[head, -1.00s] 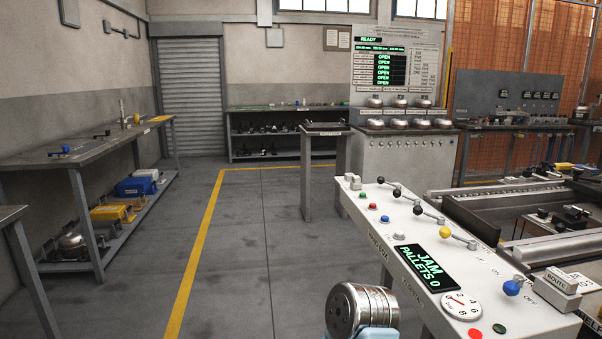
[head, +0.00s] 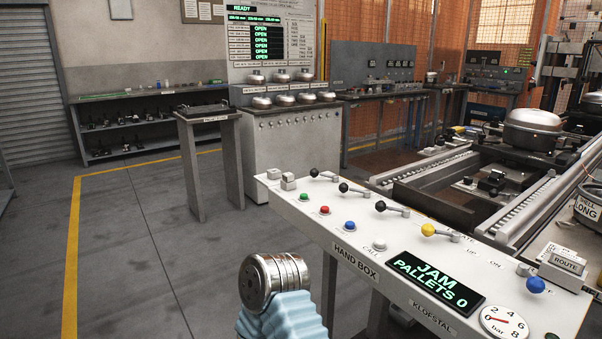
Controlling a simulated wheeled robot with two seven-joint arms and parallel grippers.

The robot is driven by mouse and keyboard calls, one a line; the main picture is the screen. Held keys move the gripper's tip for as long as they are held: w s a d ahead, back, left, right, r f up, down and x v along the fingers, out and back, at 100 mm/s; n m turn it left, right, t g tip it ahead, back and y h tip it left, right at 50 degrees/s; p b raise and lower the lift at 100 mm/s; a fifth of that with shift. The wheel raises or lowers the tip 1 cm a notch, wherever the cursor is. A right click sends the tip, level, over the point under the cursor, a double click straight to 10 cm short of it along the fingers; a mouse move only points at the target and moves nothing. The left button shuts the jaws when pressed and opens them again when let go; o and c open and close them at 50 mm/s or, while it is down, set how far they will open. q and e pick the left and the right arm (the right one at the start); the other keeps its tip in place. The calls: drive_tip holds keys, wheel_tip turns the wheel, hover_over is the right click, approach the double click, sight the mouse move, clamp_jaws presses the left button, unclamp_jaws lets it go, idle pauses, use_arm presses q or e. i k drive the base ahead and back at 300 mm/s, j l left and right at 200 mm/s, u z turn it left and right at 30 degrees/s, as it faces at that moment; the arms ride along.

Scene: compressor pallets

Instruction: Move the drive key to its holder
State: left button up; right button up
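I cannot pick out the drive key or its holder with certainty in the head view. The white hand box (head: 345,235) stands in front of me at the right. It carries several ball-ended levers, coloured buttons and a small grey block (head: 288,182) at its far left corner. A blue-knobbed lever (head: 536,285) sits at its near right end, beside the block marked ROUTE (head: 563,266). A metal joint with a light blue sleeve, part of my own arm, shows at the bottom. Neither gripper's fingers show.
The hand box display (head: 436,279) reads JAM, PALLETS 0. Behind it are a conveyor with a round metal compressor (head: 533,129), a grey cabinet (head: 292,155) and a small stand (head: 209,115). A low shelf bench (head: 150,132) lines the back wall. Floor at left is clear.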

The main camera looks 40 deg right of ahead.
sight(287, 177)
drive_tip(key=i+j+z, duration=0.15)
drive_tip(key=i+z, duration=0.2)
drive_tip(key=i+j+z, duration=0.65)
drive_tip(key=k+l, duration=0.05)
drive_tip(key=l, duration=0.05)
